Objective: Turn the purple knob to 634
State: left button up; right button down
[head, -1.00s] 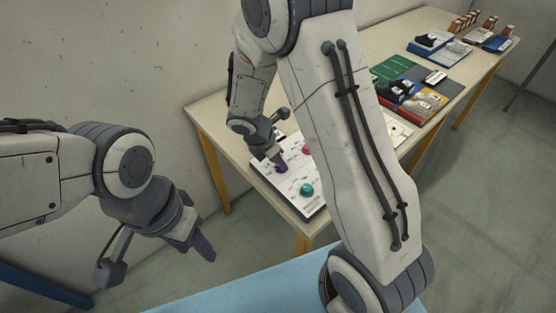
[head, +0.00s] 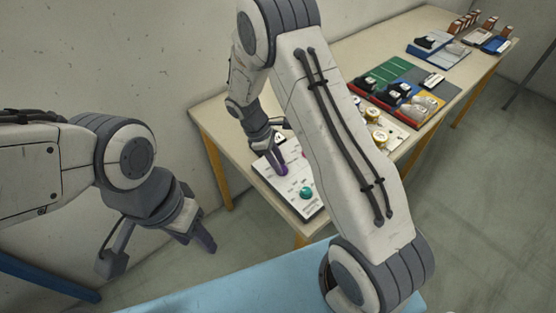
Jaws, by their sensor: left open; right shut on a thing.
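The purple knob (head: 281,171) is on a white control panel (head: 293,191) that lies on the long table. My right gripper (head: 275,160) is over the knob and shut on it; its fingers hide much of the knob. The knob's dial marks and any number are too small to read. A teal knob (head: 306,193) stands on the same panel, nearer the front edge. My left gripper (head: 160,255) is open and empty, in the air at the lower left, away from the panel.
Behind the panel, the table (head: 204,110) holds yellow-topped round items (head: 379,137), a green mat (head: 388,73) and shoes on trays (head: 421,106). My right arm crosses the middle of the view. A blue surface (head: 250,285) is in front.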

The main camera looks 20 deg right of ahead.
jog(key=m, duration=0.2)
jog(key=m+g, duration=0.1)
jog(key=shift+w+d+m+y+p, duration=0.15)
jog(key=shift+m+y+p, duration=0.2)
jog(key=shift+m+y, duration=0.05)
jog(key=m+y, duration=0.1)
jog(key=m, duration=0.1)
jog(key=shift+d+m+g, duration=0.1)
jog(key=shift+m+g, duration=0.2)
jog(key=shift+g, duration=0.1)
jog(key=m, duration=0.1)
jog(key=m+y, duration=0.1)
jog(key=m, duration=0.1)
jog(key=shift+w+d+m+g, duration=0.1)
jog(key=shift+d+m+g, duration=0.05)
jog(key=shift+m+g, duration=0.15)
jog(key=shift+d+m+y+p, duration=0.15)
jog(key=shift+m+y+p, duration=0.2)
jog(key=shift+m+y, duration=0.85)
jog(key=shift+m+h, duration=0.3)
jog(key=shift+m, duration=0.4)
jog(key=c, duration=0.6)
grip_release()
jog(key=shift+o, duration=0.2)
